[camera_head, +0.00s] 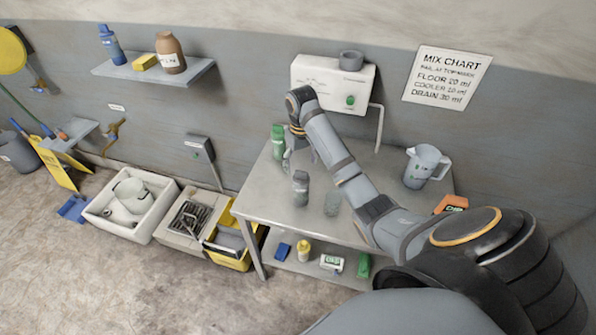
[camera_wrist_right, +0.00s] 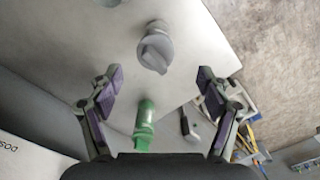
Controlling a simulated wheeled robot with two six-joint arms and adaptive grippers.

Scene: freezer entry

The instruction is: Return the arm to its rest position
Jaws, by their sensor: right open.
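My right arm reaches in from the lower right over the grey metal table (camera_head: 290,225). Its gripper (camera_head: 290,155) hangs above the table's left part, mostly hidden by the wrist. In the right wrist view the right gripper (camera_wrist_right: 157,90) is open, its two purple-padded fingers wide apart with nothing held between them. A green bottle (camera_head: 278,142) stands close beside the gripper; it also shows low in the wrist view (camera_wrist_right: 144,125). A grey container (camera_head: 300,188) stands on the table, in front of the gripper. My left gripper does not show.
A small greenish-grey cup (camera_head: 332,203) and a grey measuring jug (camera_head: 425,165) stand on the table. A white wall dispenser (camera_head: 333,85) is behind the arm. A lower shelf holds small items. A white sink (camera_head: 130,205) and yellow bucket (camera_head: 232,258) are left of the table.

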